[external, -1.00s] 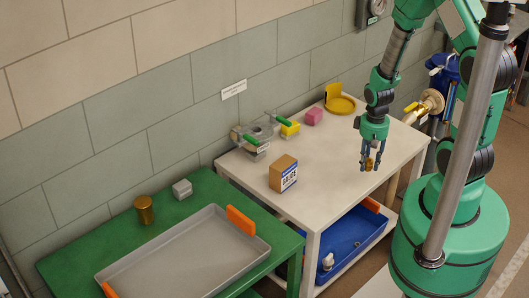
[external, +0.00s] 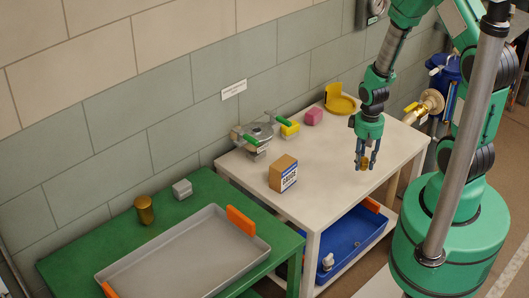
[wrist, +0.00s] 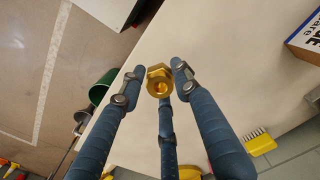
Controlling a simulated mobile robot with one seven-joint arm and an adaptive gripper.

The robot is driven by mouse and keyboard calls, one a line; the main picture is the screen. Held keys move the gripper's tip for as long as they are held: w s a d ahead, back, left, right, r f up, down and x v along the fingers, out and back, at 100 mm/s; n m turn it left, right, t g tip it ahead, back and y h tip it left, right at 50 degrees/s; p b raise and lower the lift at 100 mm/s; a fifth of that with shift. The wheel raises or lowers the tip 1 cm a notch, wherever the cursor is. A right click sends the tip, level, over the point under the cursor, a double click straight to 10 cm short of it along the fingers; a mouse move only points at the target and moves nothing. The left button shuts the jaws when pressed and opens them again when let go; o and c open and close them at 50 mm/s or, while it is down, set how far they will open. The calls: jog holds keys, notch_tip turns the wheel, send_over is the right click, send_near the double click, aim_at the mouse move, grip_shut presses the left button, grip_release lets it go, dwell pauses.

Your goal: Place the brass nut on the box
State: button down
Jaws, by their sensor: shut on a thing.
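The brass nut (wrist: 159,80) is held between the fingertips of my gripper (wrist: 156,83), seen in the wrist view. In the external view my gripper (external: 366,164) hangs over the right front part of the white table, with the small brass nut (external: 365,162) at its tips, above the tabletop. The box (external: 283,173) is brown cardboard with a blue and white label and stands upright on the white table, left of my gripper and apart from it. A corner of the labelled box (wrist: 304,40) shows at the upper right of the wrist view. Nothing lies on the box top.
The white table (external: 325,144) is clear between gripper and box. A green table (external: 182,190) with a grey tray (external: 150,262) is at left.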

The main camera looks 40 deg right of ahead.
jog(key=w+a+r+p, duration=0.1)
jog(key=a+r, duration=0.3)
jog(key=a, duration=0.5)
jog(key=w+a+r+p, duration=0.1)
jog(key=a+r+p, duration=0.3)
jog(key=a, duration=0.5)
jog(key=shift+w+a+r, duration=0.3)
jog(key=shift+w+r, duration=0.1)
jog(key=shift+r, duration=0.25)
jog(key=shift+w, duration=0.1)
jog(key=b, duration=0.1)
send_over(284, 162)
jog(key=shift+a+f, duration=0.15)
jog(key=shift+f, duration=0.6)
jog(key=shift+f+b, duration=0.45)
jog(key=shift+f, duration=1.3)
jog(key=shift+f, duration=0.1)
jog(key=c, duration=1.3)
grip_release()
jog(key=shift+o, duration=0.2)
